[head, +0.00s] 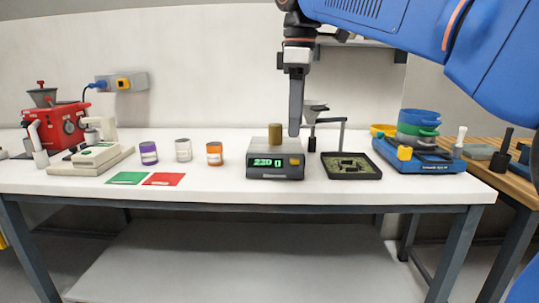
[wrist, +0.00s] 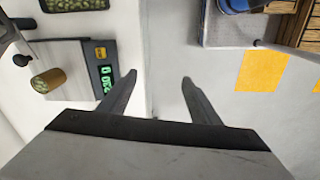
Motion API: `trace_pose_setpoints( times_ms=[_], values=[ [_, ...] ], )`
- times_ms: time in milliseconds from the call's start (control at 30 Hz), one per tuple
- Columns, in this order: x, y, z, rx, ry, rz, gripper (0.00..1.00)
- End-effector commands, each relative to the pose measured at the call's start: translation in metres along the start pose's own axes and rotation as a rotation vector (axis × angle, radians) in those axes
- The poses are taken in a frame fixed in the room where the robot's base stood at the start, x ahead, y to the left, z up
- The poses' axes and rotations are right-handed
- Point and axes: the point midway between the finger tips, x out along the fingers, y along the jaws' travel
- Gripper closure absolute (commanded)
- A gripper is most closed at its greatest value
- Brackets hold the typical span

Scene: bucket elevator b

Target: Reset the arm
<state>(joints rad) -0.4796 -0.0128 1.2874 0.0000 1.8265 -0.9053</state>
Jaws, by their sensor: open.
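My gripper (wrist: 158,82) is open and empty in the wrist view, with its two dark fingers spread apart over the table's front edge. In the head view my gripper (head: 295,134) hangs pointing down from my blue arm, above the white table and close to the scale (head: 275,168). An olive-gold cylinder (head: 275,136) stands on the scale's pan, to the left of my gripper. It also shows in the wrist view (wrist: 48,81). The scale has a lit green display and a yellow button.
A black tray (head: 351,166) and a blue machine with stacked bowls (head: 418,153) stand to the right. Purple (head: 149,153), white (head: 184,150) and orange (head: 215,154) cans stand left, behind green (head: 128,178) and red (head: 163,179) cards. A funnel stand (head: 312,125) is behind the tray.

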Motion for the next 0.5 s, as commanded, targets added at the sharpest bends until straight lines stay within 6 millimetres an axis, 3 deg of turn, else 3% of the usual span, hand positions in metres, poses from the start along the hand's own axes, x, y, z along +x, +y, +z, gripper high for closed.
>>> trace_pose_setpoints(
  times_ms=[267,500],
  values=[
    [0.026,-0.012,0.048,0.182,0.029,0.04,0.43],
    [0.075,-0.038,0.113,0.45,0.077,0.096,0.43]
  ],
)
